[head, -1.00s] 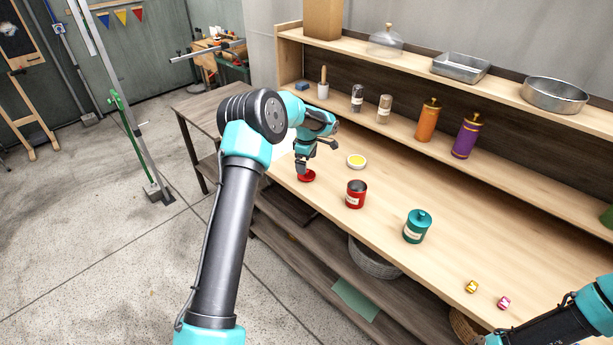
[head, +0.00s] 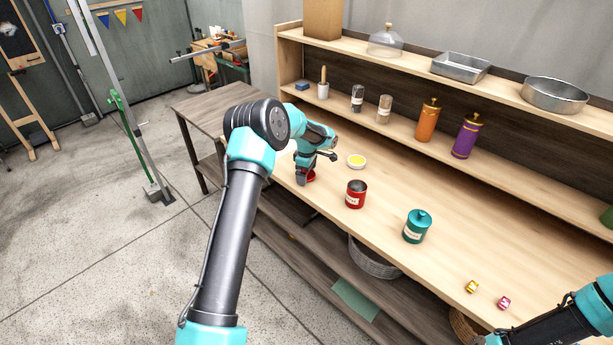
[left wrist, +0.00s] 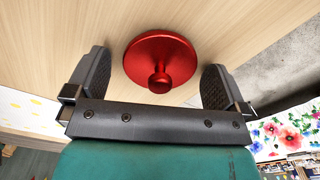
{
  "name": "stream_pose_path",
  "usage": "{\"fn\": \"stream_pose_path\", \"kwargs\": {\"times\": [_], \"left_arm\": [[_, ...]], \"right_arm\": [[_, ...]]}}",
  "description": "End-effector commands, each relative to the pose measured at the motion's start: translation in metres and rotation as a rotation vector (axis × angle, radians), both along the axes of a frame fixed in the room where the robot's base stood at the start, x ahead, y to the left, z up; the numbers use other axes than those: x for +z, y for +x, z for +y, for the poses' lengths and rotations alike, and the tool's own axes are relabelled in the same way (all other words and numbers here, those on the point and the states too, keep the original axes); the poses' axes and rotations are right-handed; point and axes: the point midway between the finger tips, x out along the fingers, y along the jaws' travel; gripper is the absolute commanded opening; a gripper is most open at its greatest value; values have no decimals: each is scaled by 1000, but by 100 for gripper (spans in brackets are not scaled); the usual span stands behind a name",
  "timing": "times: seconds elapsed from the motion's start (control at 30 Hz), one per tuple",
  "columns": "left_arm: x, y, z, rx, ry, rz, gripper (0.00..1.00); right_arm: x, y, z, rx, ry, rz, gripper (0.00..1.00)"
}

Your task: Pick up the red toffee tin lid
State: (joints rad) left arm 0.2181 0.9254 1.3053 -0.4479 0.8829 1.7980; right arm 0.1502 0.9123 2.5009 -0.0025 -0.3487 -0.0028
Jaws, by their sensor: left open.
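The red toffee tin lid (left wrist: 160,58) lies on the wooden counter, its round knob facing the left wrist camera. In the head view the lid (head: 311,175) is partly hidden behind my left gripper (head: 302,179). In the left wrist view my left gripper (left wrist: 158,88) is open, with one finger on each side of the lid's knob and gaps between the fingers and the knob. The open red tin (head: 356,195) stands to the right of the lid. My right arm shows at the lower right, but its gripper is out of view.
A teal lidded tin (head: 417,227) stands to the right, with two small wrapped sweets (head: 471,286) near the front edge. Shelves with jars and pans line the back.

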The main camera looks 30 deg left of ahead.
Motion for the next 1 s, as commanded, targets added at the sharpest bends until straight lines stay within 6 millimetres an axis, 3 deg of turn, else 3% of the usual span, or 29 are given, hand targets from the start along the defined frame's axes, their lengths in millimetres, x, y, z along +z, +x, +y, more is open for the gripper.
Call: {"fn": "stream_pose_path", "kwargs": {"times": [0.3,0.83,1.0], "left_arm": [[0,0,0,0,0,0,99],[0,0,0,0,0,0,48],[0,0,0,0,0,0,48]], "right_arm": [[0,0,0,0,0,0,99],[0,0,0,0,0,0,99],[0,0,0,0,0,0,99]]}}
